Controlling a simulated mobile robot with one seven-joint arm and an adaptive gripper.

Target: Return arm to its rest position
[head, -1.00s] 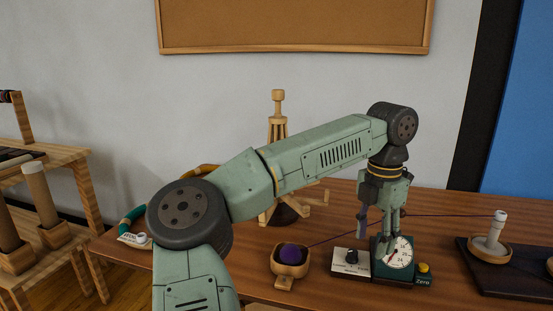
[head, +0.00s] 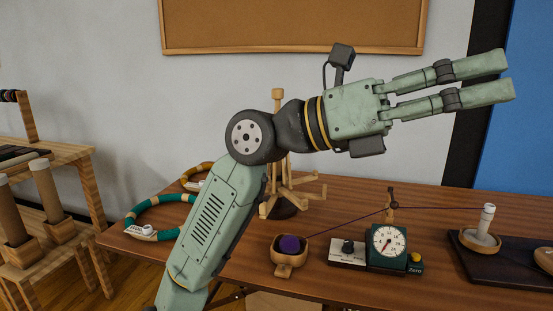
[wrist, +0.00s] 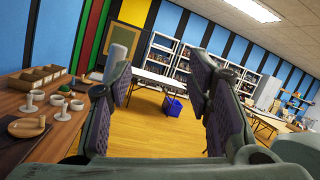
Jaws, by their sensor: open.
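My gripper (head: 508,77) is raised above the table in the head view, its two fingers pointing right, apart and with nothing between them. In the wrist view its dark ridged finger pads (wrist: 170,100) stand wide apart, and the open room shows between them. My arm is folded up at the left of the gripper, clear of the table's objects. Below on the wooden table (head: 345,212) are a purple yarn ball in a wooden bowl (head: 287,264) and a green dial meter (head: 387,262) with a yellow button. A purple strand runs from the ball to a white spool (head: 487,222).
A wooden yarn winder (head: 297,195) stands behind my arm. Green and yellow rings (head: 160,205) lie at the table's left. A wooden rack (head: 45,215) stands farther left. The wrist view shows cups (wrist: 58,104) on a table, a blue bin (wrist: 172,107) and open floor.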

